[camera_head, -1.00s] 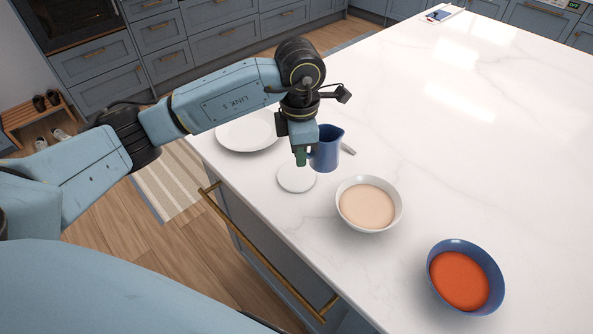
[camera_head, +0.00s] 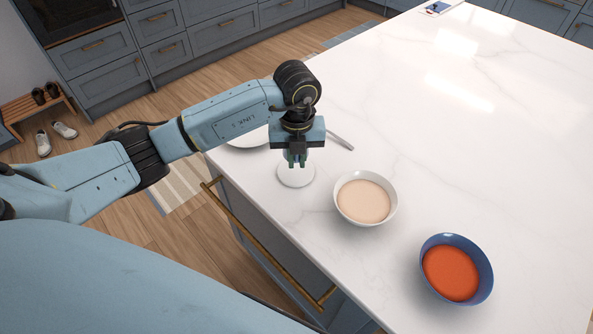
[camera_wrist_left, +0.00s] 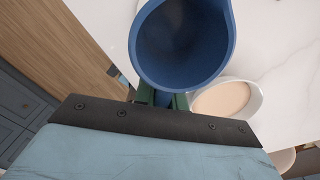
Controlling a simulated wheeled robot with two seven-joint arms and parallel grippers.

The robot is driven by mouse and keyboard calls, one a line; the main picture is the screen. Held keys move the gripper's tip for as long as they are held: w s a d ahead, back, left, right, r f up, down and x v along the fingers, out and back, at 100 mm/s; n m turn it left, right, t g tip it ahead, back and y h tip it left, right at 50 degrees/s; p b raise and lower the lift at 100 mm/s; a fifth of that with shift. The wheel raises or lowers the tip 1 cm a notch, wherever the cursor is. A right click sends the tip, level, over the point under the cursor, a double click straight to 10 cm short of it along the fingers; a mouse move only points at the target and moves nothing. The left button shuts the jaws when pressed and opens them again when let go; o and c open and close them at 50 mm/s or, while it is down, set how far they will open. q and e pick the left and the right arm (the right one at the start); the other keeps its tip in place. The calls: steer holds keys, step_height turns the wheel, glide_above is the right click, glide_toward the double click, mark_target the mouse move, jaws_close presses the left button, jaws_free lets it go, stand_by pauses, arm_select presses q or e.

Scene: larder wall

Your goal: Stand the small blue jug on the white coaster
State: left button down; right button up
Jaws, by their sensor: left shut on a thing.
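The small blue jug (camera_wrist_left: 183,45) fills the upper middle of the left wrist view, with its empty inside facing the camera. My left gripper (camera_head: 297,162) is shut on it; the green fingers (camera_wrist_left: 162,99) show at the jug's near side. In the head view the gripper hides nearly all of the jug. The white coaster (camera_head: 296,177) lies on the counter directly below the fingers in that view, partly covered by them. I cannot tell whether the jug's base touches it. My right gripper is not in view.
A white bowl of beige food (camera_head: 365,198) stands close to the right of the coaster. A blue bowl of orange food (camera_head: 455,270) is farther right. A white plate (camera_head: 245,139) and a metal utensil (camera_head: 341,141) lie behind. The white counter (camera_head: 450,150) is otherwise largely clear.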

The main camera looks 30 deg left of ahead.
arm_select(q)
steer(key=shift+f, duration=3)
steer(key=shift+f, duration=0.1)
steer(key=c, duration=1.5)
jaws_free()
steer(key=shift+o, duration=0.2)
step_height(320, 180, up, 12)
steer(key=shift+r+b, duration=0.15)
steer(key=shift+b, duration=0.2)
